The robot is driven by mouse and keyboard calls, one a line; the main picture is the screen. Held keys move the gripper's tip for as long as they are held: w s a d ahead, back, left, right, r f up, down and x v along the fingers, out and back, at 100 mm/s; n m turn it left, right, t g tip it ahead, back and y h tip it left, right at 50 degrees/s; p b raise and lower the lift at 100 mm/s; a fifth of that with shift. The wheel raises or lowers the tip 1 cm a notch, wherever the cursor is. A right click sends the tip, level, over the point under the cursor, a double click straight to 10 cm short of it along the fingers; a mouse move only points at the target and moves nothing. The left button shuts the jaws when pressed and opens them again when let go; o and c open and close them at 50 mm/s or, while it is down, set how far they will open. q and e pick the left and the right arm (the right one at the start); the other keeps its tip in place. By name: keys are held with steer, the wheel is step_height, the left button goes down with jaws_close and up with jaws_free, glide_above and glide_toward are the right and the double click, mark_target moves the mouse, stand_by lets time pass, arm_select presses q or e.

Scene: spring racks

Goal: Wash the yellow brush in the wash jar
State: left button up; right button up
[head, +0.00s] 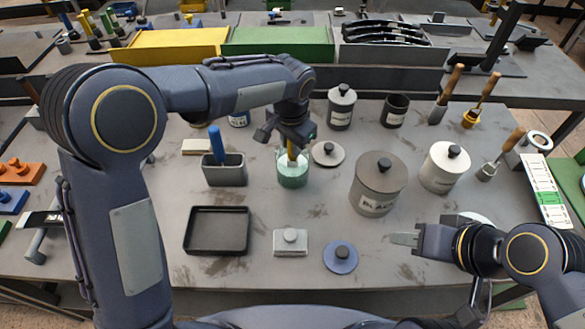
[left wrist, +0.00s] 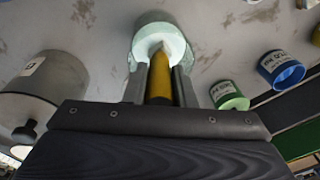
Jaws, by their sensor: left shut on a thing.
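The wash jar (head: 293,176) is a pale green translucent pot in the middle of the table. My left gripper (head: 291,146) is over it, shut on the yellow brush (head: 292,153), which points down into the jar's mouth. The left wrist view shows the yellow handle (left wrist: 160,76) between the fingers and the brush's lower end at the opening of the jar (left wrist: 160,38). How deep the bristles sit I cannot tell. My right gripper (head: 405,240) is empty above the right front of the table, away from the jar; its finger gap is not clear.
A grey holder (head: 224,176) with a blue brush (head: 217,144) stands left of the jar. A grey lid (head: 328,154) lies close on its right, with a large lidded pot (head: 379,185) beyond. A black tray (head: 217,244), grey block (head: 290,243) and blue lid (head: 341,258) lie in front.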

arm_select(q)
steer(key=shift+r+p, duration=2.85)
steer(key=shift+r, duration=0.9)
